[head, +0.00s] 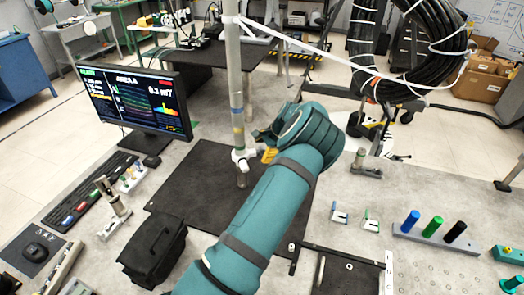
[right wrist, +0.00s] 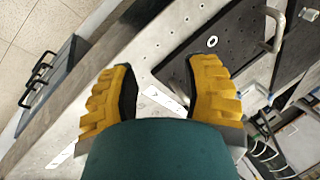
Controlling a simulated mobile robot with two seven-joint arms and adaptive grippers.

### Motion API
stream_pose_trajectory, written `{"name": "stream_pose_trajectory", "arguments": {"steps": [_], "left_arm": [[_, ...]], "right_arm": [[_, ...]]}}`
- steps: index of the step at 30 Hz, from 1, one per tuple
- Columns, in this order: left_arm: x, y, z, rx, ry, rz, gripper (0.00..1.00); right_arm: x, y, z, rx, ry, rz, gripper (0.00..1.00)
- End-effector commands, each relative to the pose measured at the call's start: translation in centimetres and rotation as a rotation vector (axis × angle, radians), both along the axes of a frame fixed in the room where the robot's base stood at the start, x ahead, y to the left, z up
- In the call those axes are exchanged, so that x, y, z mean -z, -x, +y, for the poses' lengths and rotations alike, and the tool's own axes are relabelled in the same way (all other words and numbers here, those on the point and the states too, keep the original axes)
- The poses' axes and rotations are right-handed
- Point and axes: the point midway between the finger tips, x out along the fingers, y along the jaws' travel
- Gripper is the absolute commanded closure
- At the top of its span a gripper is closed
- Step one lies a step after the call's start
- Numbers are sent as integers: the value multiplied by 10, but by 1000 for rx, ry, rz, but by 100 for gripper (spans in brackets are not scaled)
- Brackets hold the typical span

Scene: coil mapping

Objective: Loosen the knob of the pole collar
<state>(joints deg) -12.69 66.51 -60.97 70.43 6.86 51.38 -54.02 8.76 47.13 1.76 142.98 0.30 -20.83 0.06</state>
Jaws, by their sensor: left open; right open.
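A grey pole (head: 235,80) stands upright on the dark mat (head: 190,190). A white collar (head: 240,157) with a small knob-like part sits low on the pole. My left gripper (head: 267,147) is just right of the pole, near the collar and apart from it as far as I can tell. Its yellow fingertips show only in part, and the teal wrist hides the rest. My right gripper (right wrist: 163,95) shows in the right wrist view with two yellow fingers spread wide and nothing between them.
A monitor (head: 135,95) stands left of the pole. A black box (head: 153,250) is at the front left. A rack of coloured cylinders (head: 435,235) is at the right. A cable coil (head: 405,50) hangs behind, with a white strap (head: 305,45) running to the pole's upper part.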

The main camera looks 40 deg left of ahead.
Motion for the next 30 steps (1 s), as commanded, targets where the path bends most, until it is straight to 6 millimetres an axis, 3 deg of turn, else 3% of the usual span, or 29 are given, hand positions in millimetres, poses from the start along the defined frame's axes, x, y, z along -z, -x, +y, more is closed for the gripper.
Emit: {"name": "stream_pose_trajectory", "arguments": {"steps": [12, 14, 18, 30], "left_arm": [[7, 1, 4, 0, -1, 0, 33], [7, 1, 4, 0, -1, 0, 49], [7, 1, 4, 0, -1, 0, 98], [9, 2, 3, -1, -51, -34, 100]], "right_arm": [[0, 0, 0, 0, 0, 0, 53], [0, 0, 0, 0, 0, 0, 53], [0, 0, 0, 0, 0, 0, 53], [8, 0, 0, 0, 1, 0, 53]]}}
